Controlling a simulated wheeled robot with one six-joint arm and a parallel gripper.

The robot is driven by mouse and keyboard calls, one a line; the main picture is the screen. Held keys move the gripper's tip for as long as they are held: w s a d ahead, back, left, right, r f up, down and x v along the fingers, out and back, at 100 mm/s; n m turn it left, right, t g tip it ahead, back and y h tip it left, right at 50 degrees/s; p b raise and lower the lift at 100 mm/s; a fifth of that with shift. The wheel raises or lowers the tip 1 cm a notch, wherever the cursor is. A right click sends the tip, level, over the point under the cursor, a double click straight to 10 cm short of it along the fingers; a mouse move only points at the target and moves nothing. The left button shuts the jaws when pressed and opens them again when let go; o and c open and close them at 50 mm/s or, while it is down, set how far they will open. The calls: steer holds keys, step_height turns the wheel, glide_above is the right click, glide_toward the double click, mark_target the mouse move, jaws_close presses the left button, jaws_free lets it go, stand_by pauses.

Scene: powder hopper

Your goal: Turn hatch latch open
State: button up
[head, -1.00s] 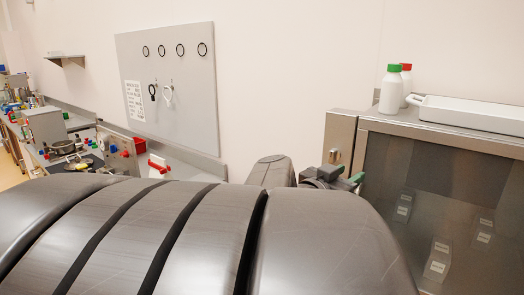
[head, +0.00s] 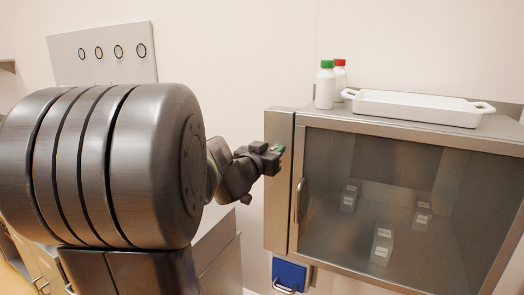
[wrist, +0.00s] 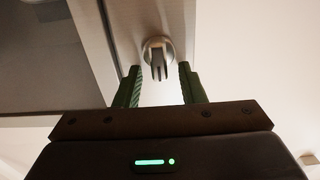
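The hatch latch (wrist: 157,58) shows in the wrist view as a round metal base with a short lever on a metal frame strip. The lever points toward my gripper. My gripper (wrist: 161,80) is open, with its two green fingers apart and the lever tip between or just ahead of them; contact cannot be told. In the head view, my gripper (head: 276,152) is at the upper left frame of the steel cabinet (head: 277,215) and hides the latch. The hatch (head: 365,215) is a glass door that looks shut, with a vertical handle (head: 299,200).
A white tray (head: 415,107), a green-capped bottle (head: 326,88) and a red-capped bottle (head: 341,78) stand on the cabinet. Several labelled packs show behind the glass. A blue box (head: 290,274) hangs below. A pegboard (head: 100,55) is on the wall behind my arm.

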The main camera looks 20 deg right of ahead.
steer(key=shift+c, duration=0.5)
steer(key=c, duration=0.6)
steer(key=m+b, duration=0.1)
steer(key=m, duration=0.5)
steer(key=s+f+m+b, duration=0.1)
steer(key=m+b, duration=0.1)
steer(key=m, duration=0.3)
steer(key=d+f+m+b, duration=0.1)
steer(key=m+b, duration=0.1)
steer(key=m, duration=0.4)
steer(key=shift+s+d+m, duration=0.1)
steer(key=shift+s+m, duration=0.1)
steer(key=shift+m, duration=0.1)
steer(key=shift+b, duration=0.3)
